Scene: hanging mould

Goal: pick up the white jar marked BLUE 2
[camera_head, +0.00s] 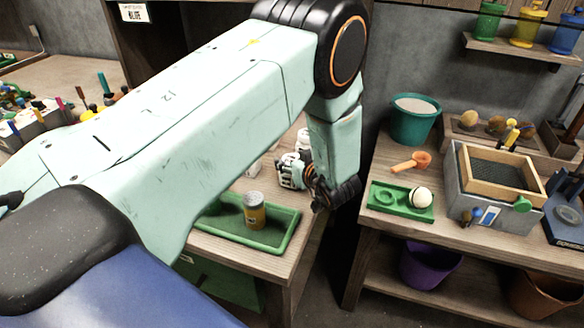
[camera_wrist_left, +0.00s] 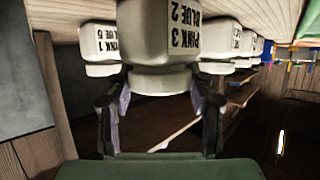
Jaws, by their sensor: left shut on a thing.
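The white jar marked BLUE 2 (camera_wrist_left: 165,50) appears upside down in the left wrist view, with PINK 3 also on its label. My left gripper (camera_wrist_left: 160,98) is shut on it, one finger on each side of its narrower end. I cannot tell in the head view which jar is the held one. My right gripper is not in view.
More white jars (camera_wrist_left: 98,45) stand close on both sides. A green tray (camera_head: 285,238) with a yellow grey-lidded pot (camera_head: 254,212) lies at the bench front. A gap separates it from the right bench, which carries a teal bucket (camera_head: 414,122) and a wooden-framed sieve (camera_head: 500,170).

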